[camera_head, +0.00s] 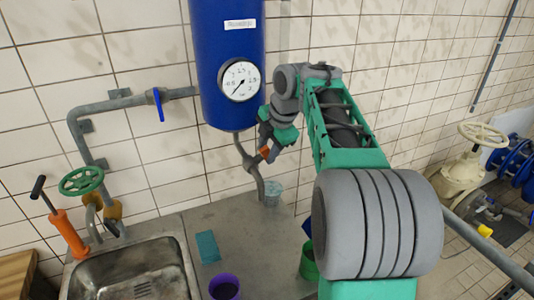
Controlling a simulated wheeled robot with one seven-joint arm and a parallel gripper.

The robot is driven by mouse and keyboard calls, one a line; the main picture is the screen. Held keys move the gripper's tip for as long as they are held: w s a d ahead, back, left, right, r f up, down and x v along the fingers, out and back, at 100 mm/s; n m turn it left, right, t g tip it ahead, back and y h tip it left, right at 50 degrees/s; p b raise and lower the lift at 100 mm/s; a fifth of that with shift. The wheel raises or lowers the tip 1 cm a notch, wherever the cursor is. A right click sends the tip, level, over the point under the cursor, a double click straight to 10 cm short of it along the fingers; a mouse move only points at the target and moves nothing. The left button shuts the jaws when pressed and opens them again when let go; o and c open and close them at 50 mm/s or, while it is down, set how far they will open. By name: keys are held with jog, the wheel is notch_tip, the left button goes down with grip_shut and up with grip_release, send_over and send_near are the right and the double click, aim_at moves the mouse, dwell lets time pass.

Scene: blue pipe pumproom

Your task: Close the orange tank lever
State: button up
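The blue tank (222,40) hangs on the tiled wall and carries a round dial gauge (240,80). A grey pipe (244,152) runs down from its underside. A small orange piece (265,151), which looks like the tank lever, shows beside this pipe. My gripper (268,146) is right at the orange piece, below and right of the gauge. The gripper's green and grey parts hide much of the lever. I cannot tell whether the fingers touch it or how far apart they are.
A sink (135,275), a teal block (207,247), a purple cup (224,288), a green cup (307,264) and a small clear cup (273,194) are on the counter (245,225). A wall pipe with a blue lever (158,104) is at left. A cream valve wheel (484,134) is at right.

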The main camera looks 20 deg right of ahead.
jog(key=shift+w+f, duration=0.15)
jog(key=shift+f, duration=0.25)
grip_shut()
